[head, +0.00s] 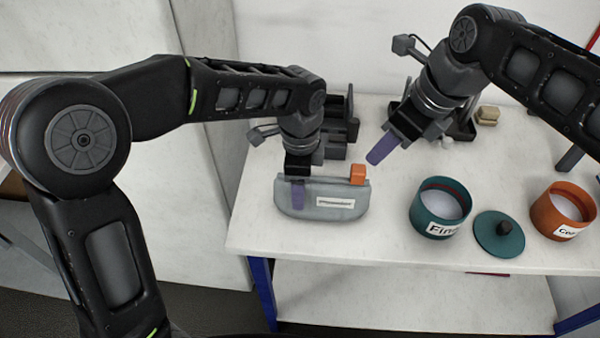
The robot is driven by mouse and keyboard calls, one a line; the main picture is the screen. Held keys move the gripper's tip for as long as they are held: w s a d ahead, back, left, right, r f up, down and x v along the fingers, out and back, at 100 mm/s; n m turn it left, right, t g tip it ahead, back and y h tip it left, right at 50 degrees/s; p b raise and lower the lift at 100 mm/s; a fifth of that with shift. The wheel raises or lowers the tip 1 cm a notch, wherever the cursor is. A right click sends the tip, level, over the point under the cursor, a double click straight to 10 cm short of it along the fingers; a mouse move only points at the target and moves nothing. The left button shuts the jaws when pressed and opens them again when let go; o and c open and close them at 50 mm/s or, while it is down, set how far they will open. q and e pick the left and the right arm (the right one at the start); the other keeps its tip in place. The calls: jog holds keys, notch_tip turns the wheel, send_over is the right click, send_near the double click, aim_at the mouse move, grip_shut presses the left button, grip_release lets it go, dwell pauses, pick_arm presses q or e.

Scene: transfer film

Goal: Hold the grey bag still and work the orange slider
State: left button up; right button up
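The grey bag (322,208) stands upright near the front left of the white table, with a pale printed label on its front. The orange slider (357,174) sits at the right end of its top edge. My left gripper (298,193) is at the bag's upper left; one purple finger lies over the front and the other is hidden, so it appears shut on the bag. My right gripper (379,151) is in the air above and right of the slider, apart from it. Only one purple finger shows clearly, so its opening cannot be told.
A teal labelled pot (440,228) stands right of the bag, with a teal lid (498,236) beside it. An orange labelled pot (563,212) is farther right. Dark holders (340,130) and a black tray (462,128) are behind. Table is clear between bag and teal pot.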

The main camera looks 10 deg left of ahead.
pick_arm(q)
jog(key=shift+f, duration=0.2)
grip_shut()
dwell(0.6)
